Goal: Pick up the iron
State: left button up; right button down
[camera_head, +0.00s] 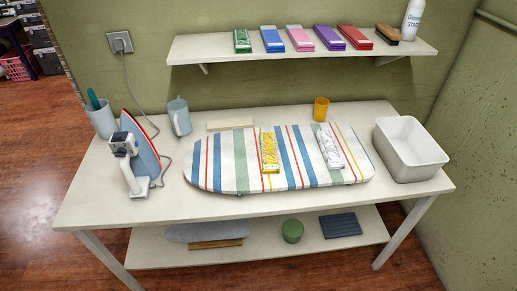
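The iron (131,172) stands upright on its heel at the left end of the white table (90,205). Its blue-grey soleplate with a reddish edge faces right and back, and its white and grey handle side faces left and front. A grey cord runs from the wall outlet (120,43) down behind the iron. Neither of my grippers shows in the head view, and nothing touches the iron from the front.
A cup (101,121) stands close behind the iron, a blue-grey jug (179,117) to its right. A striped ironing board (215,165) holds two folded cloths. A white bin (411,151) stands at the right. A wall shelf (220,49) hangs above. Table space left of the iron is bare.

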aim_at(141, 166)
jog(key=i+j, duration=0.1)
jog(key=j, duration=0.25)
jog(key=i+j, duration=0.15)
jog(key=j, duration=0.2)
jog(key=i+j+u, duration=0.1)
jog(key=j, duration=0.2)
jog(key=i+j, duration=0.15)
jog(key=j, duration=0.2)
jog(key=i+j+u, duration=0.1)
jog(key=j, duration=0.25)
